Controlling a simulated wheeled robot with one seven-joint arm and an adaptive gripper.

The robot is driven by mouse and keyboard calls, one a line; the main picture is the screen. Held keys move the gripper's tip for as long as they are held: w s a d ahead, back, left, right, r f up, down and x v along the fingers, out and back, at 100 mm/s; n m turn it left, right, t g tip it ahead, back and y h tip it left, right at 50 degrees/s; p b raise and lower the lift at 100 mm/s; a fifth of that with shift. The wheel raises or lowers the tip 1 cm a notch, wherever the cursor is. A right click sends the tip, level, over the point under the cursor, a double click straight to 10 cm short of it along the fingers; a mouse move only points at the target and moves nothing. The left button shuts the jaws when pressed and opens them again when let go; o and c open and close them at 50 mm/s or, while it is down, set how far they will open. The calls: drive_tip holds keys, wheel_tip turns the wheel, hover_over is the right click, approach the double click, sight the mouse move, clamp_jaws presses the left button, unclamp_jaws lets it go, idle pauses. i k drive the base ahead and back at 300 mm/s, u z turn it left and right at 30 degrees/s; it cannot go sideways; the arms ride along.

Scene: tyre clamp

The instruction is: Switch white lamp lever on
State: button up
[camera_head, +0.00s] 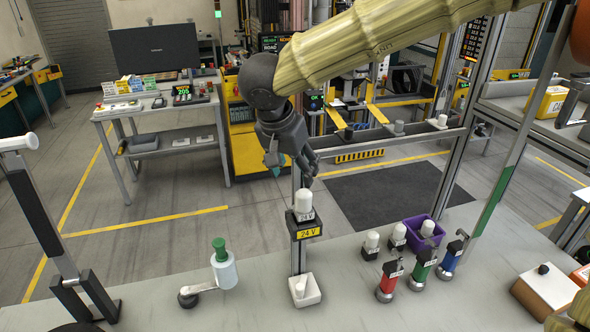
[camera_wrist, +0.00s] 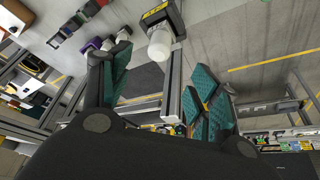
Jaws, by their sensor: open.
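A white lamp-like cap (camera_head: 303,201) stands upright on a dark box marked 24 V (camera_head: 309,232), on top of a thin post. A white rocker-like piece (camera_head: 304,290) sits at the post's foot on the bench; I cannot tell whether it is the lever. My gripper (camera_head: 293,168) hangs just above the cap with its fingers pointing down, apart from it. In the wrist view, the spread green-padded fingers (camera_wrist: 160,80) are empty, and the white cap (camera_wrist: 159,44) appears beyond their tips, between them. The lever's on or off state cannot be told.
Red (camera_head: 389,279), green (camera_head: 423,267) and blue (camera_head: 449,260) cylinders stand to the right, near a purple bin (camera_head: 424,233). A tall black-and-white stand (camera_head: 45,220) is at far left.

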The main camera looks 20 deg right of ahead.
sight(300, 286)
drive_tip(key=k, duration=1.5)
